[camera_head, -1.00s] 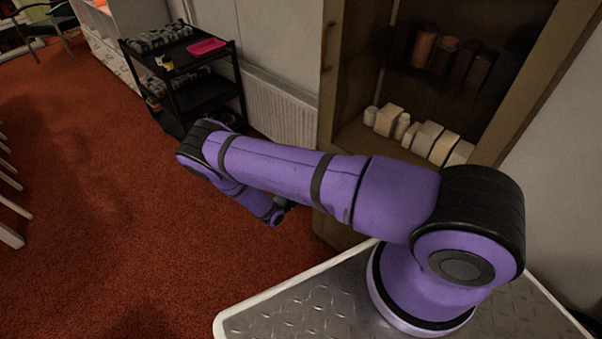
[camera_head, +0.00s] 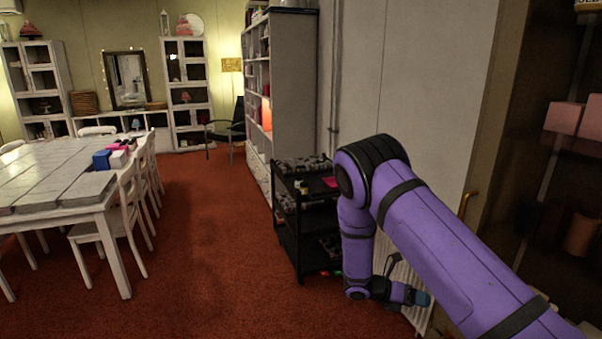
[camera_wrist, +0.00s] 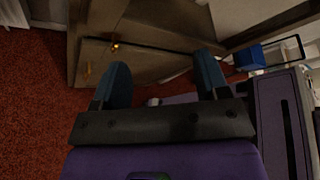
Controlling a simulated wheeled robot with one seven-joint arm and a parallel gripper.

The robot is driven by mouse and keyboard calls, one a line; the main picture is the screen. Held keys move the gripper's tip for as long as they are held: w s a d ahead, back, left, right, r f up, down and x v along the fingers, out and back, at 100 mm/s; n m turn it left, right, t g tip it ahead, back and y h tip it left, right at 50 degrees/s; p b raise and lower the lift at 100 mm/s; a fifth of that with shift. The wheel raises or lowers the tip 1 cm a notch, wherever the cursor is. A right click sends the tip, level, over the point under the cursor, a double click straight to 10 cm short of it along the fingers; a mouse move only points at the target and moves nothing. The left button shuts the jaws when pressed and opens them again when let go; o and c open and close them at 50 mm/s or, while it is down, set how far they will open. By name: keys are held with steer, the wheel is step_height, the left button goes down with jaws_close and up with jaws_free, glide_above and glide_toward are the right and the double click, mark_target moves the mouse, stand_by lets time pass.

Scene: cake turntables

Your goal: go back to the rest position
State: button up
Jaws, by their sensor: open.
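My purple arm reaches in from the lower right in the head view and bends down at its elbow. My gripper (camera_head: 421,298) hangs low beside the wall, in front of the radiator, and looks small there. In the wrist view my gripper (camera_wrist: 163,88) shows two dark blue fingers spread wide apart. It is open, with nothing between the fingers. A wooden cabinet (camera_wrist: 150,55) with a small brass knob lies beyond the fingertips.
A black shelf cart (camera_head: 302,235) stands left of my arm. The cabinet (camera_head: 508,130) is close on the right. A white table (camera_head: 50,172) with chairs stands at the left. Red carpet (camera_head: 205,250) between is clear. A bookcase (camera_head: 285,85) stands farther back.

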steer(key=s+r+m+y, duration=0.45)
steer(key=r+m, duration=0.25)
steer(key=r, duration=0.8)
steer(key=s+r+m+y, duration=0.4)
steer(key=s+r+m, duration=0.3)
steer(key=r, duration=0.7)
steer(key=s+a+r+m+t+y, duration=0.1)
steer(key=s+r+m+t+y, duration=0.1)
steer(key=s+r+m, duration=0.4)
steer(key=s+a+r+m+t+y, duration=0.1)
steer(key=s+r+m+t+y, duration=0.2)
steer(key=s+r+m, duration=0.4)
steer(key=shift+s+r+t+y, duration=0.35)
steer(key=shift+s+r+t, duration=0.4)
steer(key=shift+s, duration=3.5)
steer(key=shift+r, duration=0.1)
